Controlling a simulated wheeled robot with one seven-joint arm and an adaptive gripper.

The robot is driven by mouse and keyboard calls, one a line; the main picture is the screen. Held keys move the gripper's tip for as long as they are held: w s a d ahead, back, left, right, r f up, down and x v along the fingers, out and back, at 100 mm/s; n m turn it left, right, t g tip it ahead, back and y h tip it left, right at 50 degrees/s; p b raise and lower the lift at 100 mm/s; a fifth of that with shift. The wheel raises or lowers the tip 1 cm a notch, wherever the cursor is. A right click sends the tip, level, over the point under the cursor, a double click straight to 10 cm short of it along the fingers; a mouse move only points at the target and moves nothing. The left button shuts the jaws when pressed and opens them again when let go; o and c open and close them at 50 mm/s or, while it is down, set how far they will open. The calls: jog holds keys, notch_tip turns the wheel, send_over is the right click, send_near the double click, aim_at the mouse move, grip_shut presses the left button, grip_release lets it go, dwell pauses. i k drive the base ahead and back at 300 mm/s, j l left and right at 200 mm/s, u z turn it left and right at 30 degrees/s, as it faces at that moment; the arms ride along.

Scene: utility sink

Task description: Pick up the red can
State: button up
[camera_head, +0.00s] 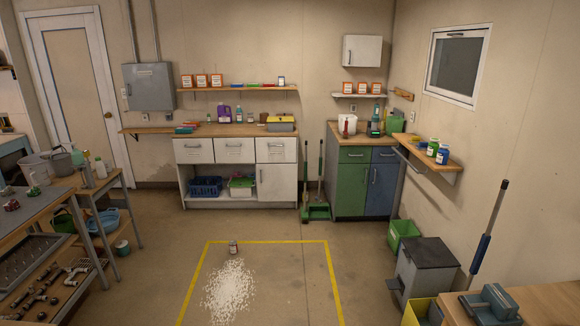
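A small can (234,247) with what looks like a reddish label and a pale top stands on the floor at the far edge of a spill of white granules (229,290). It is inside the area marked by yellow tape (267,241). Its label is too small to read. My gripper is not in view.
A dark-topped workbench (38,222) and a lower shelf stand at the left. A grey bin (427,268), a green crate (404,236) and a wooden bench (548,304) are at the right. White cabinets (236,150) line the back.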

aim_at(233, 248)
jog(key=i, duration=2.05)
jog(key=i+u, duration=0.2)
jog(key=i, duration=0.35)
jog(key=i+l+u, duration=0.2)
jog(key=i, duration=0.35)
jog(key=i+l+u, duration=0.15)
jog(key=i, duration=0.4)
jog(key=l, duration=0.1)
